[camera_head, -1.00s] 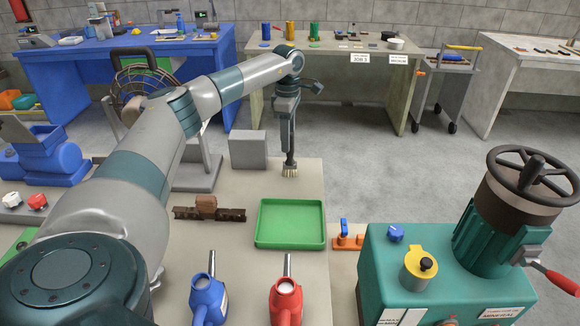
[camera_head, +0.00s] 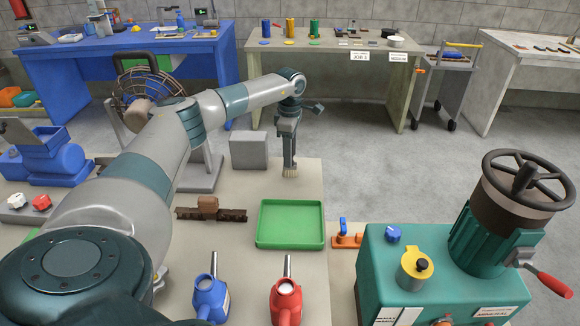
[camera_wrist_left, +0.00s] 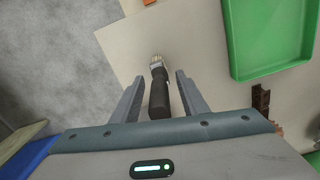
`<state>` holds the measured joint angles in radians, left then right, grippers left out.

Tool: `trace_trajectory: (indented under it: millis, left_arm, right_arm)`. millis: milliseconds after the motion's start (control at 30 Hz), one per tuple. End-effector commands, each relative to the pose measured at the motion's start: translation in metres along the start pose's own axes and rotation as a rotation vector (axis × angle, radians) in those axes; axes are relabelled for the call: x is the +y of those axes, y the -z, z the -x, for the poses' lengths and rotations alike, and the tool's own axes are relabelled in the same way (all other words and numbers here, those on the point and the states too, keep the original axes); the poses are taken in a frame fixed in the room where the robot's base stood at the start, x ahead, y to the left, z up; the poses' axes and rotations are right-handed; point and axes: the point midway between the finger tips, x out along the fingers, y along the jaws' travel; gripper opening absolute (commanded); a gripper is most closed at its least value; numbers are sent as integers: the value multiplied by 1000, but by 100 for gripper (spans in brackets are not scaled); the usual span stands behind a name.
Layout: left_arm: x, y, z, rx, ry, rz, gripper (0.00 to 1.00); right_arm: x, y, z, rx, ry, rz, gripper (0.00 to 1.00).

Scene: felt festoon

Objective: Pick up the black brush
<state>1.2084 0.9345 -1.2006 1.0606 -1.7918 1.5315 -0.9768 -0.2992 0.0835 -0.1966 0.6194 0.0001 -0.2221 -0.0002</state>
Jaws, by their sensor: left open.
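The black brush (camera_wrist_left: 159,98) lies on the pale table, with pale bristles at its far end. In the left wrist view its dark handle shows in the gap between the two fingers of my left gripper (camera_wrist_left: 159,77), with a visible gap on each side. My left gripper is open and points down over the brush. In the head view my left gripper (camera_head: 289,157) hides most of the handle, and the brush's bristles (camera_head: 290,173) show just below the fingers. I cannot tell how far the fingertips are above the table. My right gripper is not in view.
A green tray (camera_head: 290,243) lies in front of the brush. A grey block (camera_head: 248,150) stands to the left, and a brown rail piece (camera_head: 232,215) lies nearer. Blue (camera_head: 209,298) and red (camera_head: 286,303) cans stand at the front, and a green machine (camera_head: 440,275) at right.

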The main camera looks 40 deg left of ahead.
Motion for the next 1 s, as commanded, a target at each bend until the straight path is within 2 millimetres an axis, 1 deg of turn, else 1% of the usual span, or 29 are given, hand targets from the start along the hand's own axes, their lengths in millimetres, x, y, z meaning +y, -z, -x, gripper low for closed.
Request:
trace_trajectory:
  millis: [233,267,300,367,400,433,800,900,1000]
  left_arm:
    - [0,0,0,0,0,0,40]
    - [0,0,0,0,0,0,38]
    - [0,0,0,0,0,0,28]
    - [0,0,0,0,0,1,14]
    - [0,0,0,0,0,0,4]
    - [0,0,0,0,0,0,0]
    - [0,0,2,-1,-1,1,0]
    - [1,0,6,-1,-1,1,0]
    - [1,0,15,-2,-3,2,0]
  right_arm:
    - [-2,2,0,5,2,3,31]
    - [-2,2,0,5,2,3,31]
    - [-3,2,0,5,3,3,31]
    - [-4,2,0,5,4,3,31]
    - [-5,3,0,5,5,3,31]
    - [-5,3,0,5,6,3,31]
    - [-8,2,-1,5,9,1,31]
    - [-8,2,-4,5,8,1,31]
    - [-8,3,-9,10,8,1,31]
